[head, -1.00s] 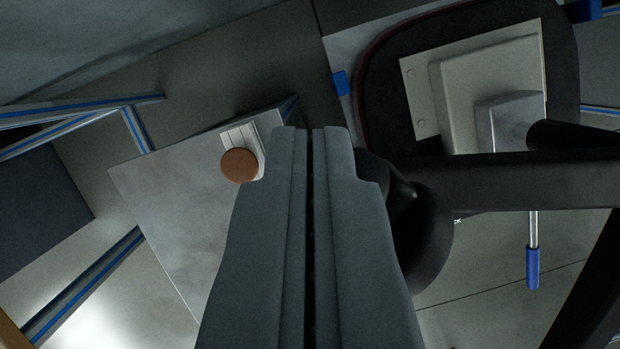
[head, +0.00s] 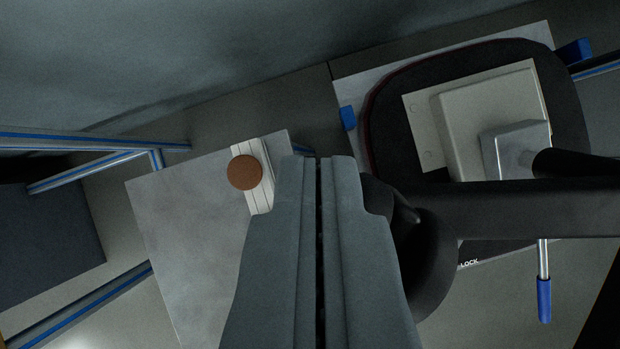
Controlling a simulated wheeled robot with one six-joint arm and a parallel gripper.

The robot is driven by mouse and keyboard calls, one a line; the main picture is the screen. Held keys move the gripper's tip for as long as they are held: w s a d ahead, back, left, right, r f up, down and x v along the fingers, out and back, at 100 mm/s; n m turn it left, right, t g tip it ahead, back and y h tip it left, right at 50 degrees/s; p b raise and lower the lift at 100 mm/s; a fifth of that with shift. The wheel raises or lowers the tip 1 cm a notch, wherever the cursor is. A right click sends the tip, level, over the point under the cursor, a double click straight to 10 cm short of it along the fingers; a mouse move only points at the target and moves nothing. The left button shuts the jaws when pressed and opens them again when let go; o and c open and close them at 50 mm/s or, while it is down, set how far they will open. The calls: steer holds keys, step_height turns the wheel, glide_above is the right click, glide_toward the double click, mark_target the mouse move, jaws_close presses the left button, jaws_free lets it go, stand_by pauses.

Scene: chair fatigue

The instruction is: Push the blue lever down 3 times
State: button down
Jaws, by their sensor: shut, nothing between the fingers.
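The blue lever (head: 544,299) is a blue grip on a thin metal rod. It sticks out below the black chair arm at the right of the head view. My gripper (head: 322,160) is in the lower middle, its two grey fingers shut together with nothing between them. It is to the left of the lever and clearly apart from it. The chair seat (head: 386,128) is dark with a light mounting plate (head: 435,110) and shows at the upper right. The chair's black bar (head: 500,208) runs across between the seat and the lever grip.
A grey metal plate (head: 190,230) lies left of my gripper, with a brown round knob (head: 244,173) on a white block. Blue-striped metal rails (head: 90,142) stand at the left. Small blue blocks (head: 347,118) flank the chair seat. A grey wall fills the top.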

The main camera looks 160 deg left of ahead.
steer(key=shift+s+d+f, duration=0.2)
steer(key=shift+s+d, duration=0.1)
steer(key=shift+s, duration=0.05)
steer(key=shift+r, duration=0.4)
steer(key=v, duration=0.7)
steer(key=shift+s+d+f, duration=0.2)
steer(key=shift+s+f, duration=0.05)
steer(key=shift+s, duration=0.2)
steer(key=w+r+v, duration=0.1)
steer(key=v, duration=0.8)
steer(key=shift+a, duration=0.3)
steer(key=shift+r, duration=0.15)
steer(key=shift+d, duration=0.1)
